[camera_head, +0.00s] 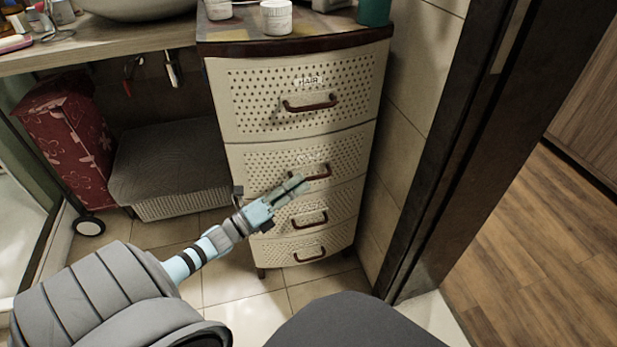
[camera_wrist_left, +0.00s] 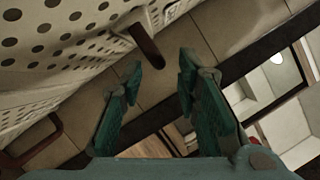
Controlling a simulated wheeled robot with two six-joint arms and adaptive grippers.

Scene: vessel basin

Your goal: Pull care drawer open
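That drawer's dark red handle (camera_head: 320,172) is partly behind my left gripper (camera_head: 297,185), which is at the handle's left end. In the left wrist view, my left gripper's teal fingers (camera_wrist_left: 158,80) are apart with nothing between them. A dark red handle (camera_wrist_left: 147,46) shows just beyond the fingertips. My right gripper is not in view.
The top drawer (camera_head: 300,90), labelled HAIR, and two lower drawers look shut. White jars (camera_head: 276,17) and a green cup (camera_head: 374,12) stand on top of the unit. A dark door frame (camera_head: 470,140) rises at right. A grey box (camera_head: 170,165) sits at left.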

